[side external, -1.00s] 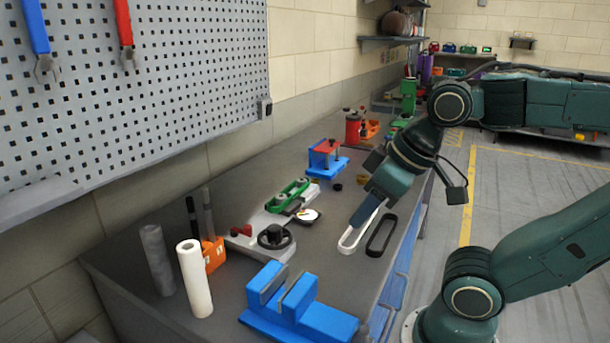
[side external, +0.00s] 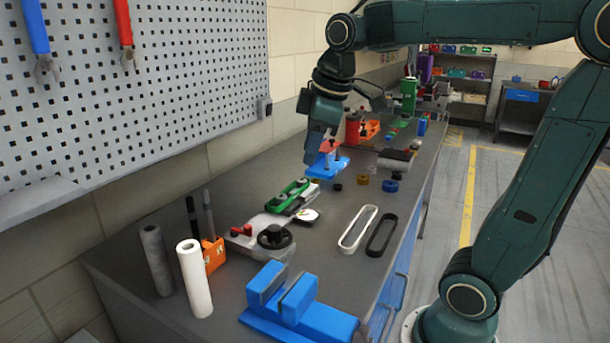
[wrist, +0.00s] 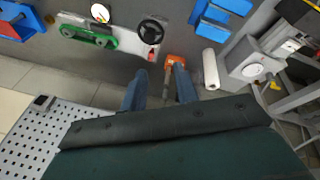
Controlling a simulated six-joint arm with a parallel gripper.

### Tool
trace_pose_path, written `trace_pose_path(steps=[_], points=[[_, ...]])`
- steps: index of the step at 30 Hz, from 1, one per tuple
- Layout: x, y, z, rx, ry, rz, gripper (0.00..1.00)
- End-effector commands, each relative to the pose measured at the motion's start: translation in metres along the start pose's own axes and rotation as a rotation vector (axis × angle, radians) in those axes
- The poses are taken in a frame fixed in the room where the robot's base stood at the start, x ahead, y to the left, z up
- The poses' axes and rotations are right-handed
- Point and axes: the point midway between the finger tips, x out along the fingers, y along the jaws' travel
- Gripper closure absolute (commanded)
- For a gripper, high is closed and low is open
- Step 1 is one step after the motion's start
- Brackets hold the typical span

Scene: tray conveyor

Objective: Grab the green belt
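A green belt-like loop (side external: 290,196) sits on a pale fixture on the bench, left of centre in the side view. In the wrist view it appears as a green elongated shape (wrist: 105,41) at upper left, with round parts inside it. I cannot tell how tightly it wraps them. My gripper (side external: 318,155) is above the bench, farther back than the green loop. In the wrist view my gripper's fingers (wrist: 160,78) are apart with nothing held between them, and the green loop lies off to their left.
A white loop belt (side external: 346,240) and a black loop belt (side external: 373,248) lie flat on the bench. A black handwheel (side external: 275,236), a blue vise (side external: 300,312), a white roll (side external: 195,280) and an orange holder (side external: 213,256) are nearer. A blue-and-red fixture (side external: 335,168) is by my gripper.

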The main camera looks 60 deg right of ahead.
Motion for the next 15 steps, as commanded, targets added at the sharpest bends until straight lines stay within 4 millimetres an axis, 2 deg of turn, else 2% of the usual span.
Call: trace_pose_path(steps=[1,6,15], points=[[0.003,0.013,-0.006,-0.033,-0.016,-0.006,0.70],[0.014,0.050,-0.023,-0.167,-0.053,-0.027,0.70],[0.045,0.118,-0.041,-0.400,-0.107,-0.084,0.70]])
